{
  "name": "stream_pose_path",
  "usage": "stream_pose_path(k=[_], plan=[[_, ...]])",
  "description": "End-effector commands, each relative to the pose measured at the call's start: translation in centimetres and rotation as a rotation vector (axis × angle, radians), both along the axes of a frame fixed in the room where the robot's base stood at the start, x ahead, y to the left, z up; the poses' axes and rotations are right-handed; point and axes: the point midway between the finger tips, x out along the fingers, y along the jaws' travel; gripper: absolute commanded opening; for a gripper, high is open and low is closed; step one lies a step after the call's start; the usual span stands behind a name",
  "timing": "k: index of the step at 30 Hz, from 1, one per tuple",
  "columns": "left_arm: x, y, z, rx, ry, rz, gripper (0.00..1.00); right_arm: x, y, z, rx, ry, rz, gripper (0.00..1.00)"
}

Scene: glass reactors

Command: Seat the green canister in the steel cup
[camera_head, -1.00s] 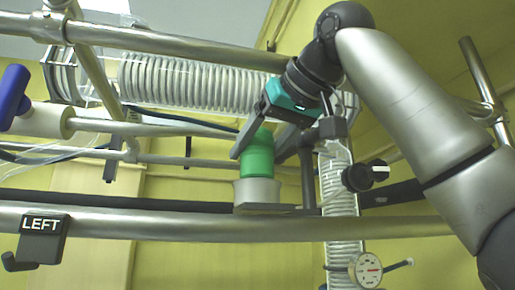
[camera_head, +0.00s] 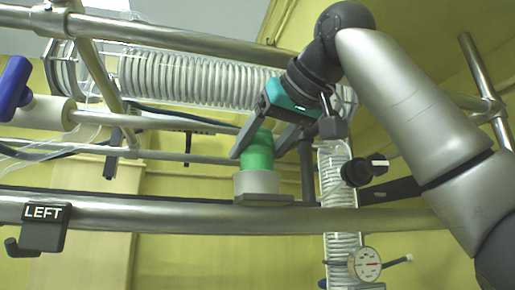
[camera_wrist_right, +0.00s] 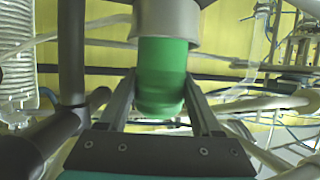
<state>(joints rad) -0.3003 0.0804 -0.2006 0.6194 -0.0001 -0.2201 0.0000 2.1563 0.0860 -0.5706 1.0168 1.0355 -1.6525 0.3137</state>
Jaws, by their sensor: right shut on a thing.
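The green canister (camera_head: 258,152) is upright with its lower end at the mouth of the steel cup (camera_head: 256,184). The cup's rim hides that end, so I cannot tell how deep it sits. My right gripper (camera_head: 257,150) is shut on the canister, one finger on each side, reaching down from the upper right. In the right wrist view, the green canister (camera_wrist_right: 162,75) lies between the fingers of the right gripper (camera_wrist_right: 160,90), and its end enters the steel cup (camera_wrist_right: 166,22) at the top. My left gripper is not in view.
The cup stands on a small grey plate (camera_head: 264,198) behind a steel rail (camera_head: 180,217). A coiled glass condenser (camera_head: 190,82) lies above. A vertical coil (camera_head: 338,185), a black knob (camera_head: 357,172) and a dial gauge (camera_head: 365,264) are close on the right. A LEFT-labelled hook (camera_head: 43,225) is at left.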

Motion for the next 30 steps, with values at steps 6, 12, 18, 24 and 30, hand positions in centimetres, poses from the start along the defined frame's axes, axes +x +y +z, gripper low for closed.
stream_pose_path(k=[6,12,18,24,30], plan=[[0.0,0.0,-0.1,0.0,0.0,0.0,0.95,0.0,0.0,-0.1,0.0,-0.001,0.0,0.07],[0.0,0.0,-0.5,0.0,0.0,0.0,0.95,0.0,0.0,-0.5,0.0,-0.001,0.001,0.07],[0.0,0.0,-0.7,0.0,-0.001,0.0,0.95,0.0,0.0,-0.9,0.0,0.0,0.001,0.07],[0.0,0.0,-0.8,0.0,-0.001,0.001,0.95,0.0,0.0,-1.0,-0.001,-0.001,0.0,0.07],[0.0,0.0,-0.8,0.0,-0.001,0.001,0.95,0.0,0.0,-1.0,0.0,-0.001,0.0,0.07]])
